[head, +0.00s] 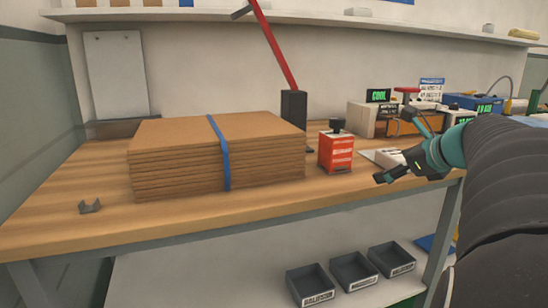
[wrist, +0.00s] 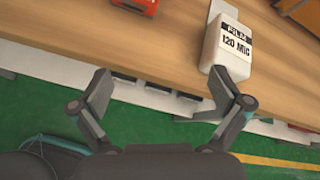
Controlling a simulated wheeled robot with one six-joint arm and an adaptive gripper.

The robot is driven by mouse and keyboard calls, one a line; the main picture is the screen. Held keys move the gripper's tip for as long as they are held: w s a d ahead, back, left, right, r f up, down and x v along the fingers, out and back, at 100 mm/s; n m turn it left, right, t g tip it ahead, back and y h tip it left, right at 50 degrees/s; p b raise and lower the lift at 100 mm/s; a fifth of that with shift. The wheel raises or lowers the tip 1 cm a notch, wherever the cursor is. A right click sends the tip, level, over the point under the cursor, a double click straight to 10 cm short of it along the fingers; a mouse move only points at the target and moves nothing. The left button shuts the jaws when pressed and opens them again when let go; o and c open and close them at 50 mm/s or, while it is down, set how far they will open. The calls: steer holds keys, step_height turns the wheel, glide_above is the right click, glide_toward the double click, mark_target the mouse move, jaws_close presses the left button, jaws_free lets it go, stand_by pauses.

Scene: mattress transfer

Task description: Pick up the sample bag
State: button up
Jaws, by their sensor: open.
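A white block-like pack (wrist: 228,50) with a black-on-white label reading "FILM 120 MIC" stands near the table's front edge in the wrist view. In the head view it is the small white thing (head: 390,158) partly hidden by my gripper (head: 388,172). I cannot tell for sure that it is the sample bag; no other bag shows clearly. In the wrist view my gripper (wrist: 160,92) is open, with nothing between its fingers. The pack is beyond the right finger, up and to the right of the gap between the fingers.
On the wooden table (head: 90,182) are a strapped cardboard stack (head: 175,160), a red box (head: 336,152) and a black stand (head: 293,118) with a red lever. Instruments (head: 375,120) stand behind. Several dark bins (head: 352,272) sit on the lower shelf. The table's front edge lies below my gripper.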

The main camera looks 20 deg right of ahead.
mark_target(398, 154)
steer(key=d+r+m+t+h, duration=0.1)
steer(key=d+r+m+t, duration=0.15)
steer(key=d+m, duration=0.55)
steer(key=w+f, duration=0.1)
steer(key=w, duration=0.3)
steer(key=w+d+f+n, duration=0.1)
steer(key=w+f, duration=0.1)
steer(key=w, duration=0.2)
steer(key=w+d+f+n, duration=0.1)
steer(key=w+f, duration=0.1)
steer(key=w, duration=0.2)
steer(key=shift+g+b, duration=0.25)
steer(key=shift+b, duration=0.1)
steer(key=c, duration=1.3)
